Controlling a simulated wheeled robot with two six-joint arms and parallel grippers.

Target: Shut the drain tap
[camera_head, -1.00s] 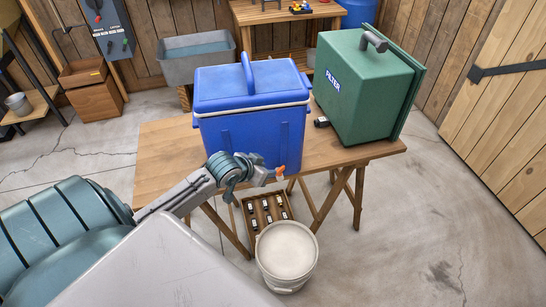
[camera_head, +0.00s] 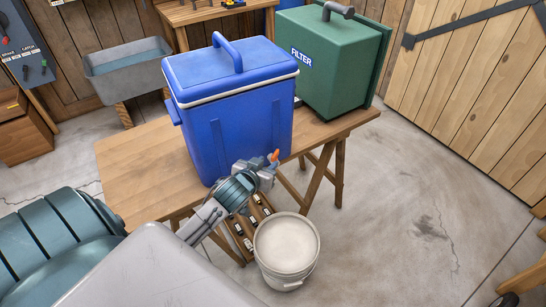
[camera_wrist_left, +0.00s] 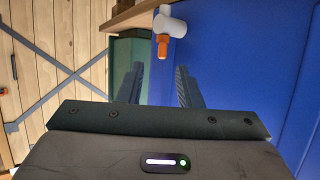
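The blue cooler (camera_head: 235,130) stands on the wooden table with its lid shut. Its drain tap has an orange handle (camera_head: 275,155), low on the cooler's side. In the left wrist view, the tap's white body (camera_wrist_left: 170,22) sticks out from the blue wall and the orange part (camera_wrist_left: 162,46) points away from it. My left gripper (camera_head: 266,171) is beside the tap; in the wrist view its two fingers (camera_wrist_left: 160,86) are apart with nothing between them, and the tap shows beyond their tips. My right gripper is not in view.
A whitish bucket (camera_head: 286,243) stands on the floor below the tap. The green filter box (camera_head: 335,65) stands to the right on the table (camera_head: 135,160). The floor at right is mostly clear.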

